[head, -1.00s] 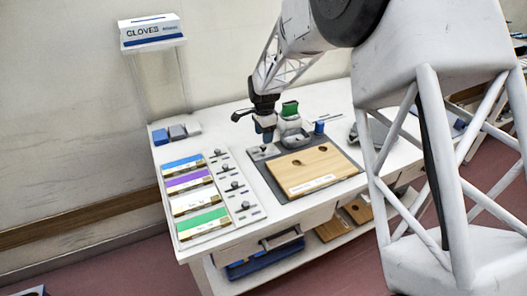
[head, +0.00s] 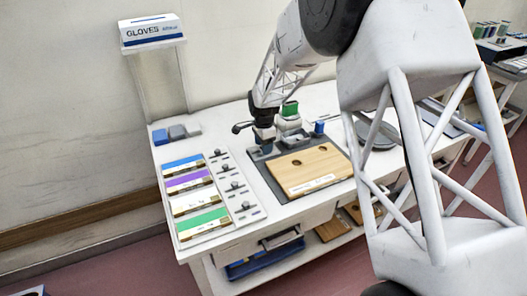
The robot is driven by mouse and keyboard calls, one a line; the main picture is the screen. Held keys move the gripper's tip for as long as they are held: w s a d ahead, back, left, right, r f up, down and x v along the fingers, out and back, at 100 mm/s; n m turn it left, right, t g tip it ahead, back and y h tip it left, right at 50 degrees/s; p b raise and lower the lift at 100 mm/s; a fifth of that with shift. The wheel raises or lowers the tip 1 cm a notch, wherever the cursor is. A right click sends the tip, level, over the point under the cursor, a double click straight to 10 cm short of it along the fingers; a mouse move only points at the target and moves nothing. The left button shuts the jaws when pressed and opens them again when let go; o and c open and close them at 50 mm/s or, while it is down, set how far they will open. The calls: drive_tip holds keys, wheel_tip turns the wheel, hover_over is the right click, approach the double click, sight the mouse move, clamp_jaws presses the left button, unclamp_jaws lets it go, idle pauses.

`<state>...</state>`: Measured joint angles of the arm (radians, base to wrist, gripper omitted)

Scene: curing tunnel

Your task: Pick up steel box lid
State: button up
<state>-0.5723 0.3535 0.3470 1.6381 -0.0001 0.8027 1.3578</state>
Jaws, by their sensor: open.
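My gripper (head: 264,147) points down at the back left corner of the dark mat, behind the wooden board. It is open, though its fingertips are small and hard to make out. A small grey metal piece (head: 256,156) lies on the mat right under it and is partly hidden by it. This may be the steel box lid, but I cannot tell for sure. A grey steel tray or box (head: 294,138) sits just right of my gripper, partly covered by the arm. I cannot tell whether the fingers touch the metal piece.
A wooden board (head: 311,169) with holes lies on the dark mat (head: 263,187). A green item (head: 289,108) and a blue cup (head: 319,128) stand behind it. Coloured label strips (head: 190,192) and a row of small knobs (head: 231,185) are on the left. A round grey dish (head: 378,134) is at right.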

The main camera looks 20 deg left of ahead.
drive_tip(key=shift+c, duration=0.5)
drive_tip(key=c, duration=0.9)
drive_tip(key=shift+r, duration=0.15)
drive_tip(key=shift+r, duration=0.4)
wheel_tip(320, 180, up, 3)
drive_tip(key=shift+s+f, duration=0.15)
drive_tip(key=shift+f, duration=0.05)
drive_tip(key=s+d, duration=0.2)
drive_tip(key=s, duration=0.2)
drive_tip(key=s+d+r, duration=0.1)
drive_tip(key=s+d, duration=0.2)
drive_tip(key=s, duration=0.2)
drive_tip(key=s+d, duration=0.3)
drive_tip(key=s, duration=0.1)
drive_tip(key=shift+s+d+r, duration=0.15)
drive_tip(key=shift+d, duration=0.1)
drive_tip(key=shift+w+r, duration=0.15)
drive_tip(key=shift+w, duration=0.5)
drive_tip(key=w+r, duration=0.1)
drive_tip(key=w, duration=0.6)
drive_tip(key=w+d+r, duration=0.1)
drive_tip(key=w+r, duration=0.1)
drive_tip(key=w, duration=0.5)
drive_tip(key=w+r, duration=0.2)
drive_tip(key=w, duration=0.6)
drive_tip(key=shift+w+d, duration=0.1)
drive_tip(key=shift+d, duration=0.1)
